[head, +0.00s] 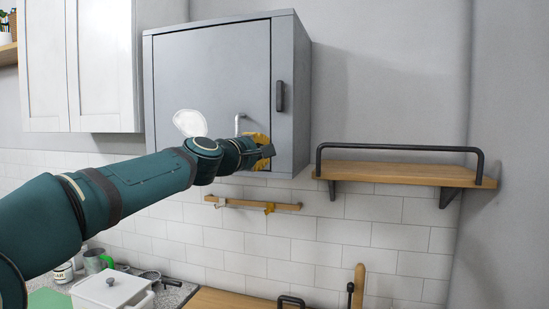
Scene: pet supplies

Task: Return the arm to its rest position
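My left arm comes in from the left and reaches across the front of a grey wall cabinet (215,75). My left gripper (266,152) is in front of the cabinet's lower right corner. A yellow-orange patch (258,138) shows at the gripper; I cannot tell whether it is part of the gripper or a separate thing. The fingers are too small and overlapped to show whether they are open or shut. The cabinet door looks shut, with a dark handle (280,96) on its right. My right gripper is not in view.
A white cabinet (80,65) hangs at left. A wooden shelf (405,174) with a black rail is at right. A hook rail (250,204) is below the cabinet. A white lidded pot (112,290) stands on the counter. A pale oval (189,123) shows above my wrist.

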